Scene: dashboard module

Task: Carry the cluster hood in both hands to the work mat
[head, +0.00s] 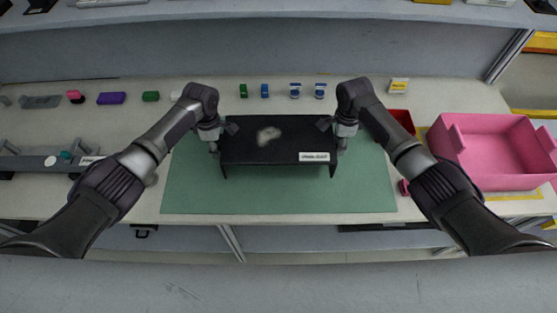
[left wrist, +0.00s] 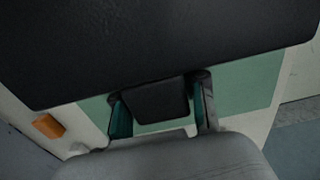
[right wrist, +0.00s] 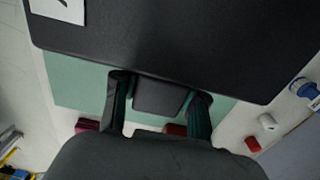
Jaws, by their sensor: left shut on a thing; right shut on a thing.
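The cluster hood (head: 277,146) is a black panel with a pale smudge on top and a white label at its front right. It is over the green work mat (head: 290,198); I cannot tell whether it touches the mat. My left gripper (head: 222,137) is shut on the tab at its left end, and the tab shows between the fingers in the left wrist view (left wrist: 158,101). My right gripper (head: 334,132) is shut on the tab at its right end, also seen in the right wrist view (right wrist: 160,97). The hood looks about level.
A pink bin (head: 492,150) stands at the right, with a red tray (head: 402,119) beside the mat. Several small green, blue and white parts line the back of the table. A grey rail fixture (head: 40,162) lies at the left. The mat's front strip is clear.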

